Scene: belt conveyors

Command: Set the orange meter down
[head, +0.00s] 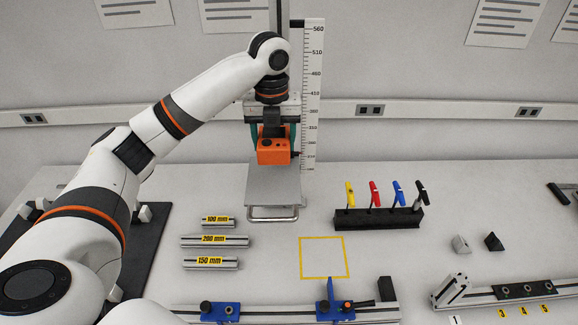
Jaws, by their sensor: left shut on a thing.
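The orange meter (272,152) is a small boxy device with dark round details. It is held between the fingers of my left gripper (268,131), which is shut on it and points down. My right gripper is not in view.
A vertical ruler (313,95) stands behind the plate. Labelled bars (214,241) lie left of the square. A rack with coloured-handle tools (378,219) stands right of it. Rails with blue clamps (220,311) lie along the front. Two small blocks (460,244) sit at right.

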